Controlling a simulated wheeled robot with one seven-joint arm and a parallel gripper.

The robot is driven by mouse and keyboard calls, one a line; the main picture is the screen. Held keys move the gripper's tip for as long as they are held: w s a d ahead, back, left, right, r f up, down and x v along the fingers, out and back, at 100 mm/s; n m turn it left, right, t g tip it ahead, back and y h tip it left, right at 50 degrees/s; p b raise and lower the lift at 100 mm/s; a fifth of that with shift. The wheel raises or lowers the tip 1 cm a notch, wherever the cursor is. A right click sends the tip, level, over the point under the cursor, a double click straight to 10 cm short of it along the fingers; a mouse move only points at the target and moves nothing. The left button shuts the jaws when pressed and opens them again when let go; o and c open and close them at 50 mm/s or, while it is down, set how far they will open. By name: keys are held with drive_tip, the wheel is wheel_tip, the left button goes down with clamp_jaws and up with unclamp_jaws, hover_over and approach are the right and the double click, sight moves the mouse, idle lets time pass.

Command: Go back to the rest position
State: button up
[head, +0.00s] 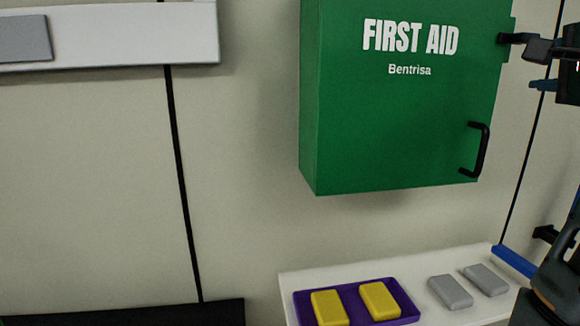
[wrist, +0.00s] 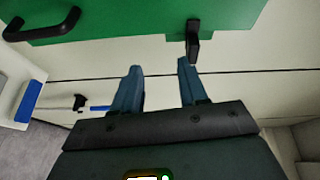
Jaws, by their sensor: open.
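My gripper (head: 531,66) is at the right edge of the head view, beside the right side of the green first aid cabinet (head: 400,110). In the wrist view my gripper (wrist: 159,67) has its two blue fingers spread apart with nothing between them. The cabinet (wrist: 130,22) fills the top of that view. A black latch-like piece (wrist: 193,42) on the cabinet's edge is close to the right fingertip; I cannot tell whether they touch. The cabinet's black handle (head: 476,150) is apart from the gripper, and the door looks shut.
Below the cabinet a white surface (head: 290,290) holds a purple tray (head: 346,301) with two yellow blocks (head: 380,300). Two grey blocks (head: 450,291) lie right of it. A white shelf (head: 130,45) is at upper left. Bare wall lies between shelf and cabinet.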

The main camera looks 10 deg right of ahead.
drive_tip(key=a+f+n, duration=0.2)
drive_tip(key=f+n, duration=0.1)
drive_tip(key=f, duration=0.5)
drive_tip(key=a+f+n, duration=0.2)
drive_tip(key=f, duration=0.7)
drive_tip(key=s+a+f+n+y, duration=0.1)
drive_tip(key=s+a+f+n, duration=0.2)
drive_tip(key=s+f, duration=0.35)
drive_tip(key=s+a+f+n+y, duration=0.2)
drive_tip(key=s+a+f+n, duration=0.15)
drive_tip(key=f, duration=0.65)
drive_tip(key=s+a+f+n+y, duration=0.1)
drive_tip(key=s+a+f+n, duration=0.1)
drive_tip(key=s, duration=0.8)
drive_tip(key=s+a+f+n+g+y, duration=0.1)
drive_tip(key=s+a+f+n, duration=0.2)
drive_tip(key=s, duration=0.7)
drive_tip(key=s+a+f+n+y, duration=0.1)
drive_tip(key=s+a+n, duration=0.3)
drive_tip(key=s, duration=0.6)
drive_tip(key=shift+s+a+f+g, duration=0.2)
drive_tip(key=shift+a+f+g, duration=0.2)
drive_tip(key=shift+a+f, duration=0.65)
drive_tip(key=shift+a+r+n, duration=0.2)
drive_tip(key=shift+r+n, duration=0.05)
